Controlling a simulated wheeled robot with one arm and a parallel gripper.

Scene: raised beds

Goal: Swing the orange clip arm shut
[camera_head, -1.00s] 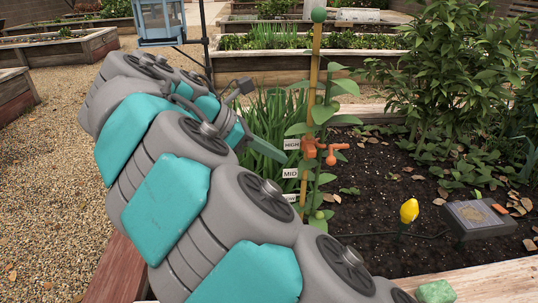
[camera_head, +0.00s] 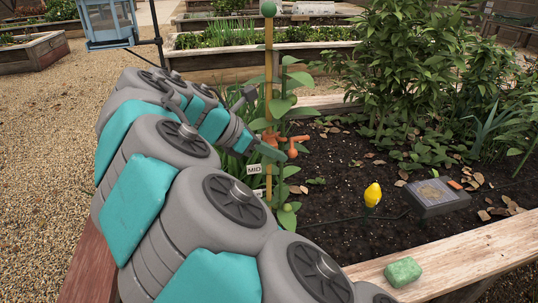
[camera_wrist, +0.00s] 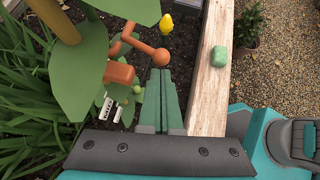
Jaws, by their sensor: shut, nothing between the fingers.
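The orange clip (camera_head: 270,139) sits on the wooden stake (camera_head: 268,80) beside the plant stem. Its orange arm (camera_head: 299,138) sticks out to the right, away from the stake, so it stands open. In the wrist view the clip body (camera_wrist: 118,73) is left of my fingers, and the arm's round end (camera_wrist: 161,56) is just ahead of the fingertips. My gripper (camera_head: 277,154) is shut and empty, close to the clip; its green fingers lie together in the wrist view (camera_wrist: 160,75). I cannot tell whether they touch the arm. Leaves partly hide the clip.
A "MID" label (camera_head: 254,169) hangs low by the stake. A yellow bulb-shaped object (camera_head: 373,194) and a grey box (camera_head: 436,196) stand in the soil on the right. A green block (camera_head: 403,271) lies on the bed's wooden edge (camera_head: 460,255). Large leaves (camera_wrist: 70,80) crowd the clip's left.

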